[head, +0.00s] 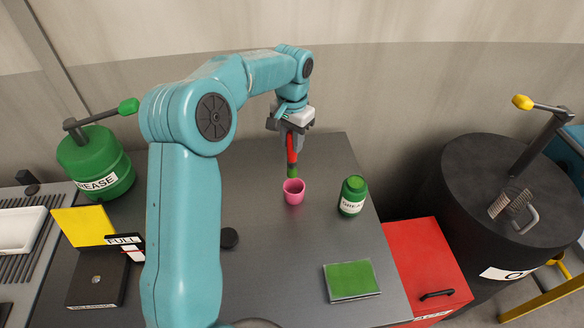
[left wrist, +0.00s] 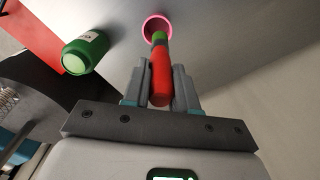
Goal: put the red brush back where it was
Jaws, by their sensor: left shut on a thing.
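My left gripper (head: 291,132) is shut on the red brush (head: 292,152) and holds it upright, its green end down. The pink cup (head: 293,194) stands on the dark table (head: 250,262) directly below the brush. The green end is at the cup's mouth in the head view; I cannot tell whether it is just above or slightly inside. In the left wrist view the brush (left wrist: 160,76) lies between the fingers and its green end overlaps the pink cup's rim (left wrist: 146,24). My right gripper is in neither view.
A green jar (head: 352,196) stands right of the cup. A green pad (head: 351,280) lies nearer the front, and a red box (head: 425,262) stands at the right. A green grease can (head: 95,165) and a black box (head: 97,285) are at the left.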

